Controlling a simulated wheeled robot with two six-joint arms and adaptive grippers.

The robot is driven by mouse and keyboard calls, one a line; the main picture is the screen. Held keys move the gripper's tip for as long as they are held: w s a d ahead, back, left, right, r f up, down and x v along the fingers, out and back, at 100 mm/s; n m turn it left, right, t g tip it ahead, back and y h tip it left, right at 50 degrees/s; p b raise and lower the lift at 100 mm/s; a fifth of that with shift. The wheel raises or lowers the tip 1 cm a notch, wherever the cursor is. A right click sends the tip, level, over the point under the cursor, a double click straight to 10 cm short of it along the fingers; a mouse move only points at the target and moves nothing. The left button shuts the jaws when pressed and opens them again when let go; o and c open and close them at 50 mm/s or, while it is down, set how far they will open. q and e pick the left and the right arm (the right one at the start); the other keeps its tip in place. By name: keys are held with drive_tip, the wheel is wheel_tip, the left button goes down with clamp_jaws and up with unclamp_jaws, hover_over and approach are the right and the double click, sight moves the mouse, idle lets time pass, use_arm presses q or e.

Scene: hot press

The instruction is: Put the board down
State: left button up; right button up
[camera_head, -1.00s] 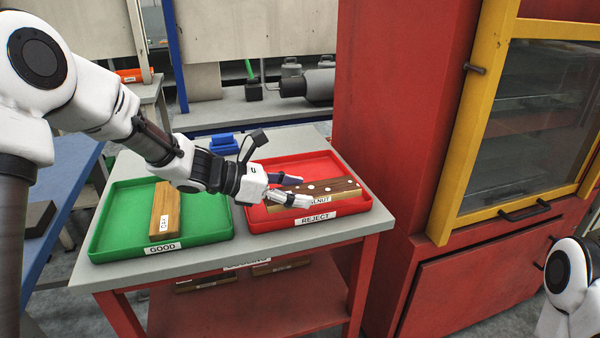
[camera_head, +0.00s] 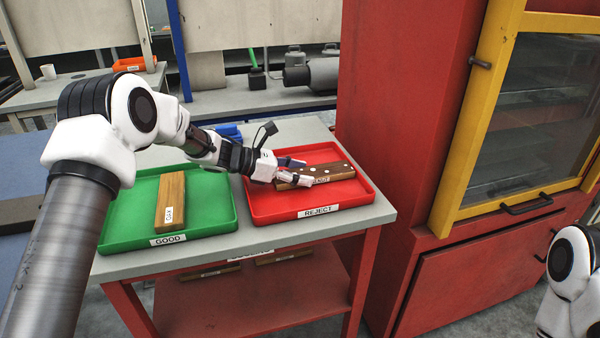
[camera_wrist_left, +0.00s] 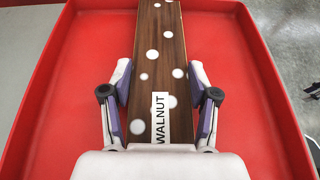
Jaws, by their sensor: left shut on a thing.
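The dark walnut board (camera_head: 330,172), with white dots and a WALNUT label, is within the walls of the red REJECT tray (camera_head: 318,211). My left gripper (camera_head: 297,174) is shut on this board, with its fingers on the two long sides. The left wrist view shows the board (camera_wrist_left: 158,75) between the fingers (camera_wrist_left: 163,100), with the red tray floor on both sides. I cannot tell whether the board touches the tray floor. My right gripper is out of view.
A green GOOD tray (camera_head: 122,236) holds a lighter labelled board (camera_head: 171,200) to the left. Both trays stand on a grey table (camera_head: 250,241). A blue item (camera_head: 229,132) sits behind them. A red cabinet with a yellow-framed door (camera_head: 462,140) stands close on the right.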

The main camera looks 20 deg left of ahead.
use_arm(q)
drive_tip(key=o, duration=1.4)
drive_tip(key=shift+f, duration=0.2)
drive_tip(key=shift+c, duration=0.2)
drive_tip(key=shift+r, duration=0.1)
drive_tip(key=shift+a+r+p, duration=0.2)
drive_tip(key=shift+r+p, duration=0.1)
drive_tip(key=shift+p, duration=0.05)
drive_tip(key=v, duration=1.1)
drive_tip(key=shift+s+a+r, duration=0.1)
drive_tip(key=shift+s+a, duration=0.05)
drive_tip(key=shift+s, duration=0.1)
